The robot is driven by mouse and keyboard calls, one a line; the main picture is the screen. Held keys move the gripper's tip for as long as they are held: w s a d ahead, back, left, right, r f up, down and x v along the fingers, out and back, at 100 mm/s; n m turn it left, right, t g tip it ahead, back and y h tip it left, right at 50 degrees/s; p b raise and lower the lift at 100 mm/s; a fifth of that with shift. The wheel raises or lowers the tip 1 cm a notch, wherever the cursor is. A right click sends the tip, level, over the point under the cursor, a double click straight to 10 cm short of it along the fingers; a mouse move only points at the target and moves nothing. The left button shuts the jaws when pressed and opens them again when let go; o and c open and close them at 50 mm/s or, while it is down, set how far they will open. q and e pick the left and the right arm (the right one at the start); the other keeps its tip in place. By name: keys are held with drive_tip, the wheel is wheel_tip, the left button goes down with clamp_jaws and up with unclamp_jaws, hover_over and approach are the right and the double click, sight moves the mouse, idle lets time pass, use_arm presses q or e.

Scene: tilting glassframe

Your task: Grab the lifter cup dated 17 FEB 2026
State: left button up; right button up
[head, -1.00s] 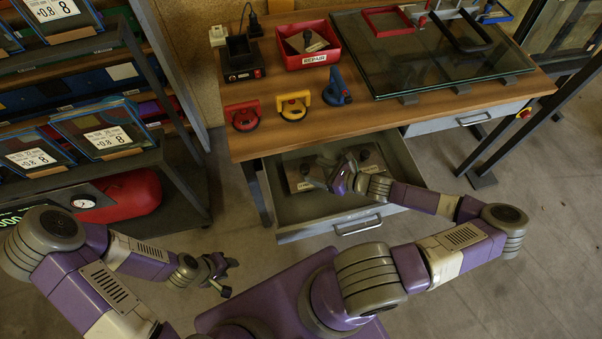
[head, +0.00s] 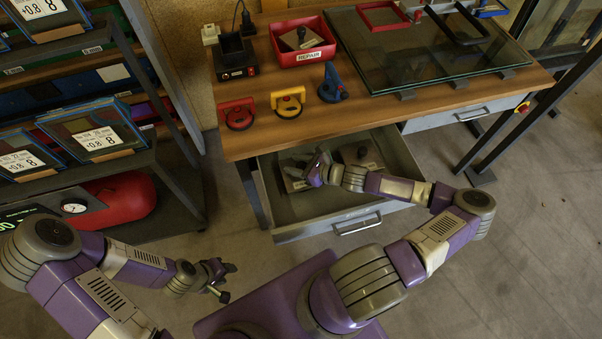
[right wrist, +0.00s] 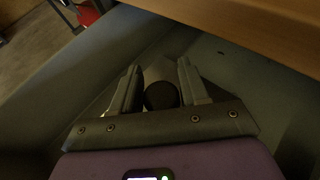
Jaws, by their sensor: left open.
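Two flat grey-brown pieces lie in the open drawer (head: 335,226). The right one has a dark knob (head: 362,152); the left piece (head: 292,185) is partly hidden by my right gripper (head: 314,163). A similar knobbed piece (head: 302,38) lies in the red REPAIR tray (head: 300,61). Red (head: 238,113), yellow (head: 288,103) and blue (head: 332,84) handled cups stand on the bench. No date is readable. In the right wrist view my right gripper (right wrist: 159,64) has its fingers apart with a dark round knob (right wrist: 161,96) showing between them; contact is unclear. My left gripper (head: 226,280) is open and empty, left of the drawer.
The wooden bench edge (head: 390,121) overhangs the drawer's back. Glass sheets (head: 430,65) rest at the bench's right. A black charger-like box (head: 235,55) stands at the back left. A shelf rack (head: 150,160) and red tank (head: 122,195) are at left. The drawer front is clear.

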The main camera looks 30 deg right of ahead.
clamp_jaws()
drive_tip(key=shift+r, duration=0.15)
